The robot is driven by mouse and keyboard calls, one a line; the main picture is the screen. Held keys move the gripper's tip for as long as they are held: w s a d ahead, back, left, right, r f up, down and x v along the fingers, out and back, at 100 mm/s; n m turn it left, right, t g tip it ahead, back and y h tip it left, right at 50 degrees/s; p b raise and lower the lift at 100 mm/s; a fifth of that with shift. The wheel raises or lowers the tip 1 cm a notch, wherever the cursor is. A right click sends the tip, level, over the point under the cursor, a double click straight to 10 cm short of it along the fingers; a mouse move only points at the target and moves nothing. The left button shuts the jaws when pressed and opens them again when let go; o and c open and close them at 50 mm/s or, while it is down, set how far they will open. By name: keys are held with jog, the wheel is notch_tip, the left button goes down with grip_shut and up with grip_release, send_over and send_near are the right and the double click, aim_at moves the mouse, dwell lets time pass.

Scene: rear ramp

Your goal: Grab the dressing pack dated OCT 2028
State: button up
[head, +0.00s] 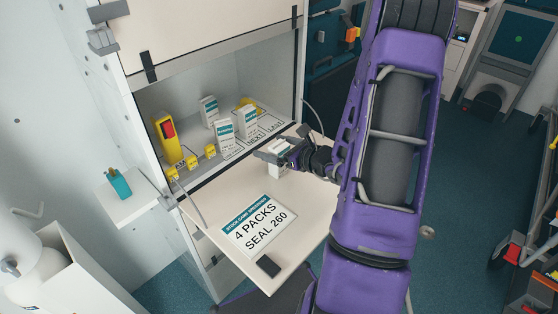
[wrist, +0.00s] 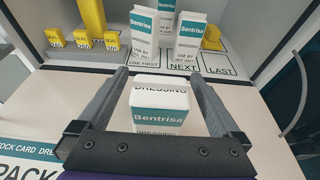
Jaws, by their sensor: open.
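My gripper (wrist: 157,73) is open, its two fingers on either side of a white and teal Bentrisa dressing pack (wrist: 158,112) with a gap showing at each side. This pack is on or just above the fold-down flap; its date is not visible. In the head view my gripper (head: 272,156) is at the flap's inner edge. Inside the cabinet stand three similar packs: one behind the USE FIRST label (wrist: 142,36), one behind NEXT (wrist: 188,36), and one farther back (wrist: 167,10).
The flap (head: 205,205) carries a stock card (head: 258,226) reading 4 PACKS, SEAL 260, and a dark small block (head: 268,265). Yellow tags (head: 192,162) and a yellow device (head: 167,138) stand at the cabinet's left. The LAST spot (wrist: 219,71) has a yellow item behind it.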

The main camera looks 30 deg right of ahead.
jog(key=shift+w+a+f, duration=0.1)
jog(key=shift+w+a, duration=0.05)
jog(key=shift+w, duration=0.25)
jog(key=shift+c, duration=0.2)
jog(key=c, duration=1.4)
